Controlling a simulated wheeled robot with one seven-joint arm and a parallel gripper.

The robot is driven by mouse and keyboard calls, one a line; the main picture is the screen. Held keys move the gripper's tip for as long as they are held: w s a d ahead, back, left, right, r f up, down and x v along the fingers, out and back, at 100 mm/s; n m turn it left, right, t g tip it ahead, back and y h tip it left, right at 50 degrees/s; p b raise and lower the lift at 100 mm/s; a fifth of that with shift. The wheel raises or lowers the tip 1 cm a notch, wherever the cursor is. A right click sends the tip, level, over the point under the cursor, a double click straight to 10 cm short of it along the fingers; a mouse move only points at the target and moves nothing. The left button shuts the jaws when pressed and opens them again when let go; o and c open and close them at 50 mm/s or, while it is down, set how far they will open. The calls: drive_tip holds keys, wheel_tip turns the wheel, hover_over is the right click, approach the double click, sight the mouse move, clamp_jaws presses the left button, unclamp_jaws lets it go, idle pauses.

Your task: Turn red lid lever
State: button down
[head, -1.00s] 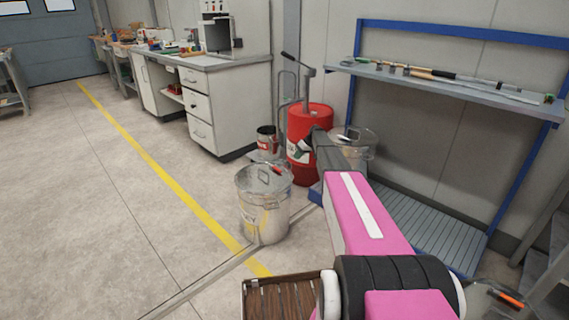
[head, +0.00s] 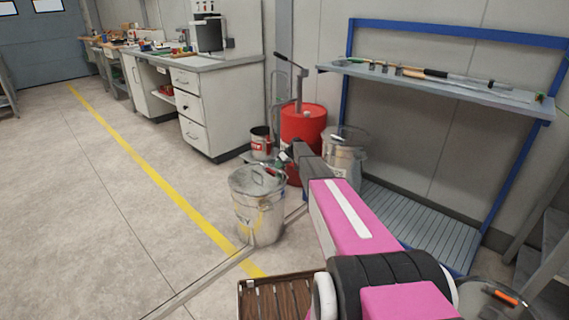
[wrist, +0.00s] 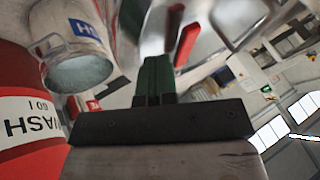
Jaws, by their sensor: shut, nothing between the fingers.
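A red lever (wrist: 187,46) shows in the wrist view, close to the right of my fingertips, against a shiny metal surface. I cannot tell whether my fingers touch it. My gripper (wrist: 157,68) has green fingers pressed together with nothing between them. In the head view my gripper (head: 286,158) is small and dark, just right of the lidded metal bin (head: 260,215) and above its lid (head: 256,181). The red lever is hard to make out in the head view.
A red drum (head: 302,125) and an open can (head: 261,143) stand behind. An orange-handled lid (head: 505,297) is at front right. Floor on the left is clear.

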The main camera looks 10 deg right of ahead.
drive_tip(key=shift+s+a, duration=0.45)
drive_tip(key=shift+a, duration=0.2)
drive_tip(key=shift+s+a, duration=0.1)
